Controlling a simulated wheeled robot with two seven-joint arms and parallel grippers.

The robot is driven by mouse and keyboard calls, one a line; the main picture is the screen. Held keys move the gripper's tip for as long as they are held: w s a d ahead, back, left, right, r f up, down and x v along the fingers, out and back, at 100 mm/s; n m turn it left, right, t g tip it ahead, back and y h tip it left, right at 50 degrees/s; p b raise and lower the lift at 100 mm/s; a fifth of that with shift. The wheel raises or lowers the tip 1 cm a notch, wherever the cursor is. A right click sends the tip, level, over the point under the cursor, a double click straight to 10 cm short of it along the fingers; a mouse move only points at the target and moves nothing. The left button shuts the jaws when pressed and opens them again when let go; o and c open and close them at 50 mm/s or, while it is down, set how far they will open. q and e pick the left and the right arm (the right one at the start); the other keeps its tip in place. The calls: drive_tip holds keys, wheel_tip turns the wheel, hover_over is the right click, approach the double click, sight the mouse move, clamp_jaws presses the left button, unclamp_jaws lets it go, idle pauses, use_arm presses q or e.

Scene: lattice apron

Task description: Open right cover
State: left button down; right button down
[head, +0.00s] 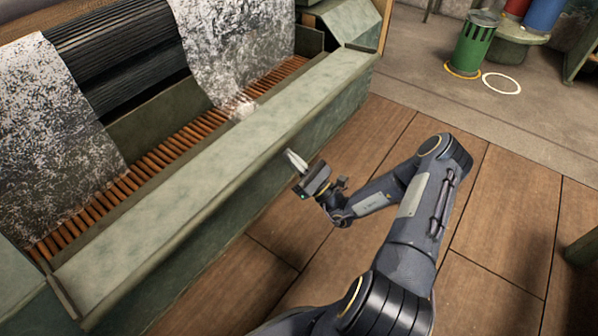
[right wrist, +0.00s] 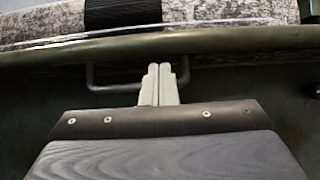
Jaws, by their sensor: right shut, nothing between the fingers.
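The green machine has a long sloping front ledge (head: 215,160) with a dark green front face below it. In the right wrist view a thin bar handle (right wrist: 100,88) is fixed to that green face (right wrist: 50,95); I take this face to be the cover, but the frames do not make sure. My right gripper (head: 292,156) is close to the front face, its pale fingers pointing at it. The fingers (right wrist: 159,70) are together and overlap the middle of the handle; whether they touch it I cannot tell. My left gripper is out of view.
Brown slats (head: 150,160) and speckled grey-white sheets (head: 235,45) lie behind the ledge. A dark ribbed roller (head: 115,50) sits between the sheets. A green bin (head: 475,45) stands at the back right.

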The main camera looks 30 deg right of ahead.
drive_tip(key=shift+w+r, duration=0.1)
drive_tip(key=shift+r, duration=0.3)
drive_tip(key=shift+g, duration=0.6)
wheel_tip(320, 180, up, 5)
drive_tip(key=p, duration=0.7)
drive_tip(key=shift+w+a+r+p, duration=0.1)
drive_tip(key=shift+p, duration=0.2)
